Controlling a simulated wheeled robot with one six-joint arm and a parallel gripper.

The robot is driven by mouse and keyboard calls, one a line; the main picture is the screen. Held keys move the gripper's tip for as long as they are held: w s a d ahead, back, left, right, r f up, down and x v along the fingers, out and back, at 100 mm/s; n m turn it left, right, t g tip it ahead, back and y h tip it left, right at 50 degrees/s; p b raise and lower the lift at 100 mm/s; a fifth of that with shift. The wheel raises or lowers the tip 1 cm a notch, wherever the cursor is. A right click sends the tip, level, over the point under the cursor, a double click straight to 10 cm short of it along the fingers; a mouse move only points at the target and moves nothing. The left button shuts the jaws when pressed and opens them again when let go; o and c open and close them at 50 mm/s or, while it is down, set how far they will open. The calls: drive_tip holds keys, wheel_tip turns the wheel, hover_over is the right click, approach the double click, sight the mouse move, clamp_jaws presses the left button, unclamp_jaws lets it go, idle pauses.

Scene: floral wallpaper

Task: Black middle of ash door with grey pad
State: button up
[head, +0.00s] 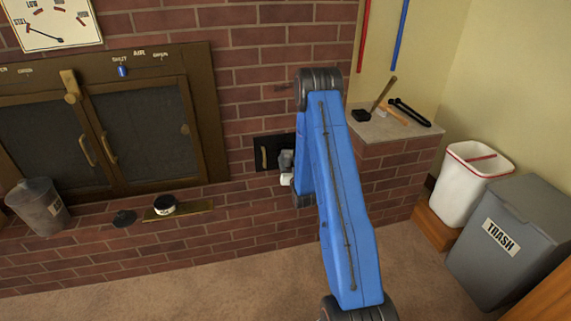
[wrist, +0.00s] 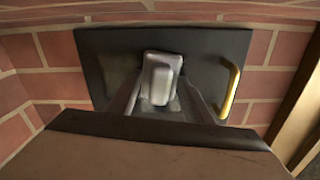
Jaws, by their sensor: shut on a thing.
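The ash door is a small dark door (head: 272,152) set in the brick wall, with a brass handle. In the wrist view the door (wrist: 212,62) fills the upper middle, with its brass handle (wrist: 230,92) at the right. A paler grey patch shows on the door left of the pad. My gripper (head: 287,172) is in front of the door's right part in the head view. It is shut on a grey pad (wrist: 161,78), which is in front of the door's middle. I cannot tell whether the pad touches the door. In the head view the pad (head: 286,160) is partly hidden.
On the brick ledge at left are a small round tin (head: 164,204) on a brass plate, a dark round lid (head: 124,218) and a grey bucket (head: 38,206). Tools lie on the right ledge (head: 395,126). A white bin (head: 468,190) and grey trash bin (head: 517,240) stand right.

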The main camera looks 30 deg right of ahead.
sight(291, 154)
drive_tip(key=shift+s+d+r, duration=0.1)
drive_tip(key=shift+s+d, duration=0.15)
drive_tip(key=shift+d, duration=0.9)
drive_tip(key=shift+s+d+f, duration=0.1)
drive_tip(key=shift+s+d, duration=0.15)
drive_tip(key=shift+d, duration=0.85)
drive_tip(key=shift+s+d+r, duration=0.1)
drive_tip(key=shift+s+d, duration=0.15)
drive_tip(key=shift+d, duration=0.9)
